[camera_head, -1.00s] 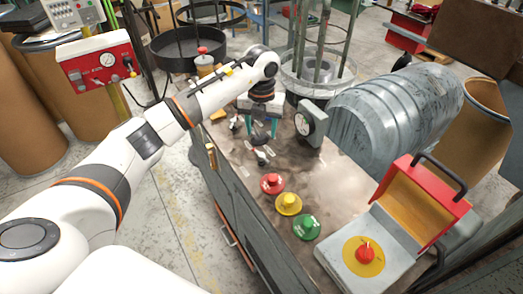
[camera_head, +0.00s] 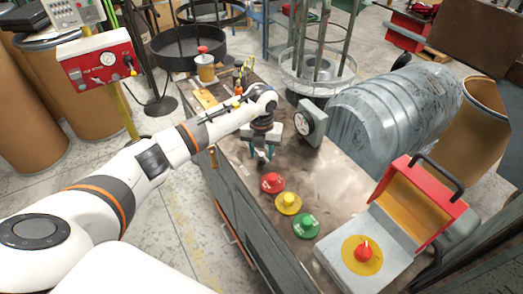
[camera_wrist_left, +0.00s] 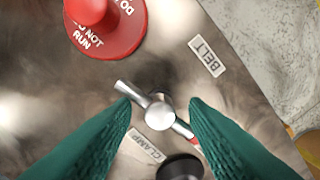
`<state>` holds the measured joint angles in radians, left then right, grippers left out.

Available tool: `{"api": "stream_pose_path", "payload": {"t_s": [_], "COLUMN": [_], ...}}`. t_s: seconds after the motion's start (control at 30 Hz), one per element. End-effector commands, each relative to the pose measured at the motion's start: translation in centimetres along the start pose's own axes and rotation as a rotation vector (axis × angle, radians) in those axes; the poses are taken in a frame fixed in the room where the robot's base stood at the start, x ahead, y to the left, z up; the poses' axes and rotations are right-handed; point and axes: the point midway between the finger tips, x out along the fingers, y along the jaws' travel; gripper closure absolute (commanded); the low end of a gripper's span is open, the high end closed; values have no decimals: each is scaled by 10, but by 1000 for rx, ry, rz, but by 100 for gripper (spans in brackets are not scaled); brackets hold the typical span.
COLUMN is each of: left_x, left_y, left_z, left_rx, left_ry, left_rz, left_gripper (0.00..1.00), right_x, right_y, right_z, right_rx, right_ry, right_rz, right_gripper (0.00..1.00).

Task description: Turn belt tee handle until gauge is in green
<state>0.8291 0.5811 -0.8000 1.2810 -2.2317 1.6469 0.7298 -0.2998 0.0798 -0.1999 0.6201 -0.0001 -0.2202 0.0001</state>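The silver tee handle (camera_wrist_left: 158,112) shows in the left wrist view near the BELT label (camera_wrist_left: 207,57); its crossbar is slanted and has a red tip at one end. My left gripper (camera_head: 259,160) points down over the bench, with its two teal fingers apart on either side of the tee handle. I cannot tell whether the fingers touch it. In the head view the gripper hides most of the handle. The grey box gauge (camera_head: 310,123) stands upright just right of the gripper; its dial is too small to read. My right gripper is not in view.
A black knob (camera_wrist_left: 180,167) sits by the CLAMP label (camera_wrist_left: 146,146), close to the fingers. Red (camera_head: 272,183), yellow (camera_head: 288,203) and green (camera_head: 306,226) buttons line the bench (camera_head: 332,188). A red-lidded box (camera_head: 365,254) and grey ribbed housing (camera_head: 392,118) stand to the right.

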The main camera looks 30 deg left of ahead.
Motion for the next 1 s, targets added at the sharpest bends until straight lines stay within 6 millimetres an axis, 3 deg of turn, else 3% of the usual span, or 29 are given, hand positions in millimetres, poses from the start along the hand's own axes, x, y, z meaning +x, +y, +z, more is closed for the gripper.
{"api": "stream_pose_path", "payload": {"t_s": [0.03, 0.23, 0.67, 1.0], "left_x": [0, 0, 1, 2], "left_y": [0, 0, -1, 0], "left_z": [0, 0, 0, -1], "left_rx": [0, 0, 75, 338], "left_ry": [0, 0, 1, 3], "left_rz": [0, 0, -1, -1], "left_gripper": [68, 100, 100, 100], "right_x": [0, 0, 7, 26], "right_y": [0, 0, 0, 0], "right_z": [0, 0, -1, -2], "right_rx": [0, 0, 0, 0], "right_ry": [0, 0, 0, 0], "right_rz": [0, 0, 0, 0], "right_gripper": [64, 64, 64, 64]}}
